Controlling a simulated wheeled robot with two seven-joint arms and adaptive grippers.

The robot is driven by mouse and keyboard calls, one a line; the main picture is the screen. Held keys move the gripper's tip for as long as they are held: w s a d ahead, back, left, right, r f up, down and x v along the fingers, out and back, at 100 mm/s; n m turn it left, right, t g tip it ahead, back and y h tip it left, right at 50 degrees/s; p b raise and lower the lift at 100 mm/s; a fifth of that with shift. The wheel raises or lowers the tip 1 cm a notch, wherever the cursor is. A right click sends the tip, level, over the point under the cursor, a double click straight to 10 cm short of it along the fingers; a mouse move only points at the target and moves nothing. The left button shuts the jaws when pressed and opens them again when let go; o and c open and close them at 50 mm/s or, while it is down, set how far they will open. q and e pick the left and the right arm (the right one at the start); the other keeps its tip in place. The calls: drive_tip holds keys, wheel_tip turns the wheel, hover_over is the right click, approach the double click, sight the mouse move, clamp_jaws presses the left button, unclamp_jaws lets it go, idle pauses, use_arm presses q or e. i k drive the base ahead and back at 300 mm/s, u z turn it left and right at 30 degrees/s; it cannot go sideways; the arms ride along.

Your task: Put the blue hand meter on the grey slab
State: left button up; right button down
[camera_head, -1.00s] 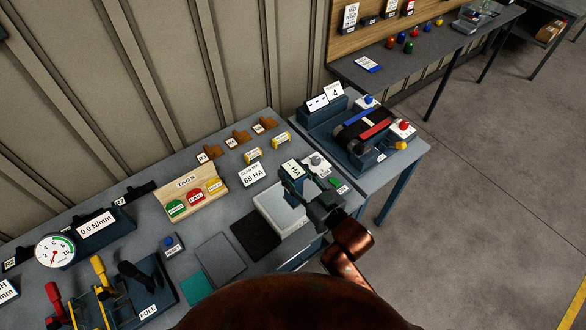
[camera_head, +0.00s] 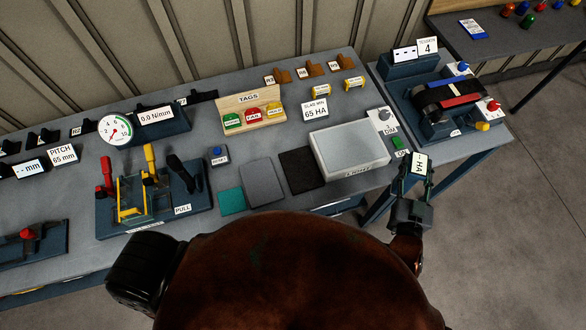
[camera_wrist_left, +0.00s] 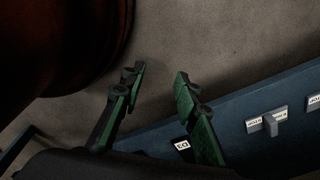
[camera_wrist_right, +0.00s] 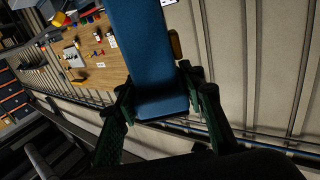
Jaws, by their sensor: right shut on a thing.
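The blue hand meter (camera_wrist_right: 152,62) is held in my right gripper (camera_wrist_right: 160,95), its blue body between the two green-padded fingers. In the head view the meter (camera_head: 418,168), with its HA display facing up, is in my right gripper (camera_head: 412,192) off the front right edge of the bench. The grey slab (camera_head: 262,184) lies flat on the bench between a teal slab (camera_head: 232,201) and a black slab (camera_head: 301,171). Nothing rests on it. My left gripper (camera_wrist_left: 157,75) is open and empty in the left wrist view, above the floor beside a blue bench edge.
A pale tray (camera_head: 378,161) stands right of the slabs. A stand with levers (camera_head: 183,209) is to the left, with a small blue-button box (camera_head: 219,155) behind the slabs. The tags rack (camera_head: 253,112) is farther back. A belt unit (camera_head: 455,100) is at right.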

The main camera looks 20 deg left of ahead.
sight(260, 181)
drive_tip(key=k, duration=0.45)
drive_tip(key=z, duration=1.75)
drive_tip(key=i, duration=1.65)
drive_tip(key=u, duration=4.05)
drive_tip(key=i, duration=0.5)
drive_tip(key=u, duration=0.05)
